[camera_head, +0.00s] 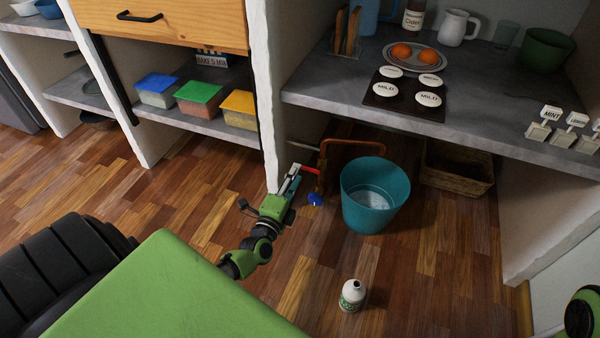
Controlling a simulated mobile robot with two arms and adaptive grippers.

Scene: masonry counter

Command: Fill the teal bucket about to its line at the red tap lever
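The teal bucket (361,219) stands upright on the wooden floor under the counter. Pale water or foam shows low inside it; I cannot make out a fill line. A copper-brown tap pipe (352,143) arches behind and left of the bucket. The red tap lever (312,171) sticks out to the left of the pipe. A blue tap knob (315,199) sits lower, left of the bucket. My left gripper (292,179) is at the red lever's left end, close to or touching it. Its finger gap is too small to read. My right gripper is out of view; only part of that arm shows at bottom right.
A white bottle (351,296) with a green label stands on the floor in front of the bucket. A wicker basket (456,168) is behind right. A white wall edge (262,110) rises just behind my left gripper. The counter (470,120) overhangs the bucket's back. Floor to the bucket's right is clear.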

